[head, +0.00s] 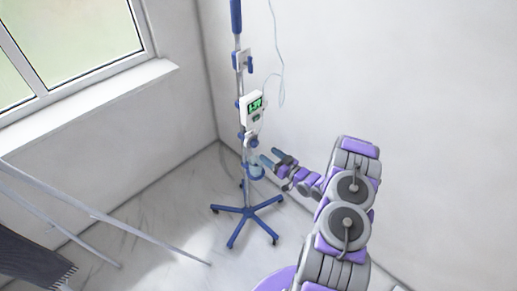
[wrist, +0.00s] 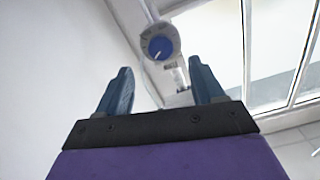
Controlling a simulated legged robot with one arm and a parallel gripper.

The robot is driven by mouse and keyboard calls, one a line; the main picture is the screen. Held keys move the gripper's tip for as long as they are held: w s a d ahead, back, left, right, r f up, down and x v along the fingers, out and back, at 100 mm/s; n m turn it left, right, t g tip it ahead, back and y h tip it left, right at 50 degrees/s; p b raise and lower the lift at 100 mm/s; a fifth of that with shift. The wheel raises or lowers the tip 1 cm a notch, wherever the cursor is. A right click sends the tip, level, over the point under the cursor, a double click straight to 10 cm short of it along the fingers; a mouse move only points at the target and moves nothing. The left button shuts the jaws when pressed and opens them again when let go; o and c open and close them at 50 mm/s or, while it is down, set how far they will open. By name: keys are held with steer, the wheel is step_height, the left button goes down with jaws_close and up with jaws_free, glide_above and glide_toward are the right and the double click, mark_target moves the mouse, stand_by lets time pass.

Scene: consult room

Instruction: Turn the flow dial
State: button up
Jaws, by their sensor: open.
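The flow dial (wrist: 160,47) is a round blue knob with a white pointer mark, set in a pale round housing. It shows in the wrist view, beyond the fingertips and roughly between them. In the head view a blue round part (head: 256,171) sits low on the drip stand (head: 245,180), close to my gripper (head: 271,157); I cannot tell for sure that it is the dial. My gripper also shows in the wrist view (wrist: 160,66), with its two blue fingers spread apart and nothing between them. The fingers appear apart from the dial.
A white pump (head: 254,107) with a green display is on the stand above my gripper. A thin tube (head: 278,60) hangs beside it. The stand's blue wheeled base (head: 247,211) spreads over the floor. A window (head: 70,40) and grey rails (head: 105,218) are at the left.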

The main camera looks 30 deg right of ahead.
mark_target(256, 145)
steer(key=b+x, duration=0.1)
steer(key=x, duration=0.6)
steer(key=shift+w, duration=0.1)
